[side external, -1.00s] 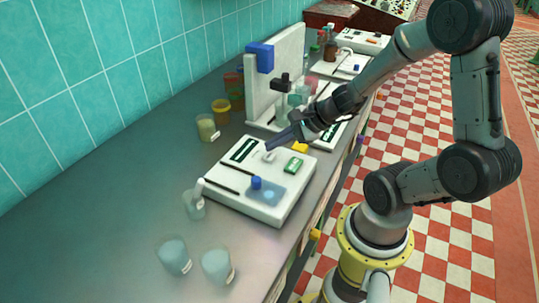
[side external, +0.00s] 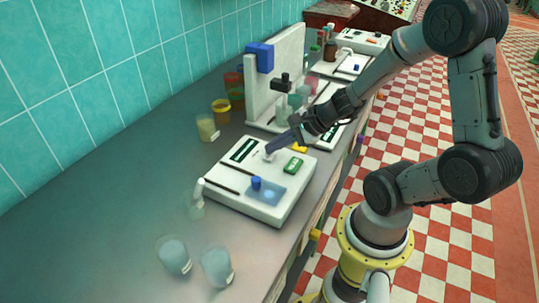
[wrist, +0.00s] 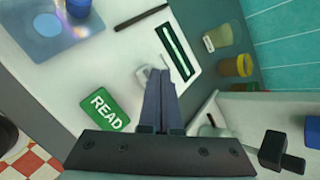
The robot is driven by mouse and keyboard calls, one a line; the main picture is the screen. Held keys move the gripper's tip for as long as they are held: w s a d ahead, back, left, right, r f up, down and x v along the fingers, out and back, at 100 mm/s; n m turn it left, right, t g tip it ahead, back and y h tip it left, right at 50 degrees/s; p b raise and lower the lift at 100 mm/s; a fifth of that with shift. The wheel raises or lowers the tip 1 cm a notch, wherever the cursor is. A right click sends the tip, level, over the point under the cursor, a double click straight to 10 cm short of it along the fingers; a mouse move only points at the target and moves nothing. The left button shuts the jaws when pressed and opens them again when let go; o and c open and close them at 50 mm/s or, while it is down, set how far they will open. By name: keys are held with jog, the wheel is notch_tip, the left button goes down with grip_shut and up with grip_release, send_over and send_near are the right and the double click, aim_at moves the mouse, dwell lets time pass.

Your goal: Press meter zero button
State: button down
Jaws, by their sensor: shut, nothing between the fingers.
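The white meter (side external: 235,203) sits on the grey bench, with a dark green display strip (side external: 243,150). Its green button, marked READ in the wrist view (wrist: 103,110), is at the right of its top (side external: 293,164). A small pale grey button (wrist: 142,73) lies between the display and READ. My gripper (side external: 269,151) is shut and empty, reaching down over the meter's top. In the wrist view its fingertips (wrist: 159,72) partly cover the pale button. I cannot tell whether they touch it. No marking on that button is readable.
A blue knob (side external: 256,183) stands on the meter's light blue patch. A tall white stand (side external: 267,95) with a blue block rises behind the meter. Cups and jars (side external: 207,128) stand to the left, with two cups (side external: 173,255) in front. The bench at left is clear.

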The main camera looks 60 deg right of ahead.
aim_at(274, 156)
jog(key=shift+f, duration=0.45)
dwell(0.6)
jog(key=shift+r, duration=0.85)
jog(key=shift+r, duration=2.55)
jog(key=shift+a, duration=0.1)
